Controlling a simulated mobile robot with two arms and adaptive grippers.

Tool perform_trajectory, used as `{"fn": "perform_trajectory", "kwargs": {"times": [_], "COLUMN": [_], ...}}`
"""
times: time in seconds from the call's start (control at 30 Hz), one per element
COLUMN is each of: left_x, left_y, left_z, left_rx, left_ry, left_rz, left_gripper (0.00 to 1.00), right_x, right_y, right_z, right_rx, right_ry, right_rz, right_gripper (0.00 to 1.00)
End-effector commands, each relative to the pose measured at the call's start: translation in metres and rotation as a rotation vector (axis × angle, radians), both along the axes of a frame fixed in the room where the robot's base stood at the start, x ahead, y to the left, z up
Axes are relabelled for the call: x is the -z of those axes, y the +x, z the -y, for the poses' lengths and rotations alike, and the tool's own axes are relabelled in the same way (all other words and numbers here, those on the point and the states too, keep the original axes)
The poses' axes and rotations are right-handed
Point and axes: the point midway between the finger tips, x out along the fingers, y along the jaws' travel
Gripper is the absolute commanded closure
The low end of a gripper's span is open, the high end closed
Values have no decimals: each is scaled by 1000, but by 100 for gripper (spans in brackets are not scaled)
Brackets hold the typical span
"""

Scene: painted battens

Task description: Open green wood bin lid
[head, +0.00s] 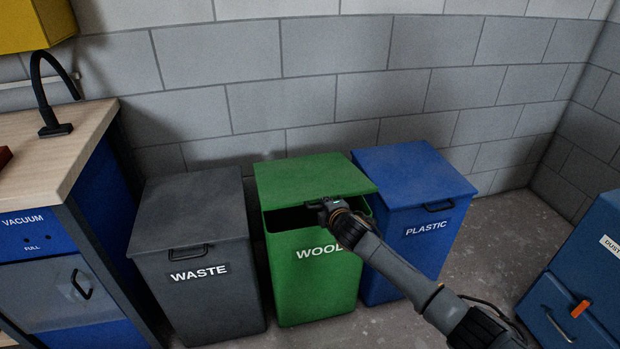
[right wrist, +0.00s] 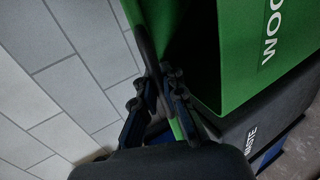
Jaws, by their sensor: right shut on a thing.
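The green wood bin (head: 308,278) stands between two other bins, with the white word WOOD on its front. Its green lid (head: 305,181) is partly raised at the front, and a dark gap shows between lid and bin. My right gripper (head: 325,208) is at the lid's front edge, shut on what looks like the lid's handle. In the right wrist view the fingers (right wrist: 160,95) close around the dark handle at the edge of the green lid (right wrist: 134,12). The bin (right wrist: 235,50) also shows there. The arm hides part of the bin's front right. My left gripper is not in view.
A grey waste bin (head: 200,290) stands close on the left and a blue plastic bin (head: 415,180) close on the right, both with lids shut. A block wall (head: 330,100) is behind. A workbench (head: 50,150) is at the left, and a blue dust unit (head: 580,270) at the right.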

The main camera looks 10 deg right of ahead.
Motion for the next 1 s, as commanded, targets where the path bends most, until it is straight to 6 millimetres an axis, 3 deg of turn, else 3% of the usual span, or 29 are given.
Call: {"fn": "perform_trajectory", "kwargs": {"times": [0.2,0.7,1.0], "left_x": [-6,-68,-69], "left_y": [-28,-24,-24], "left_z": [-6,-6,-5], "left_rx": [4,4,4], "left_ry": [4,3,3], "left_rz": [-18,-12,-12], "left_gripper": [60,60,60], "right_x": [-14,-61,-60], "right_y": [4,18,19], "right_z": [0,0,0], "right_rx": [1,1,0], "right_ry": [-1,-4,-3], "right_rz": [-15,-97,-108], "right_gripper": [100,100,100]}}
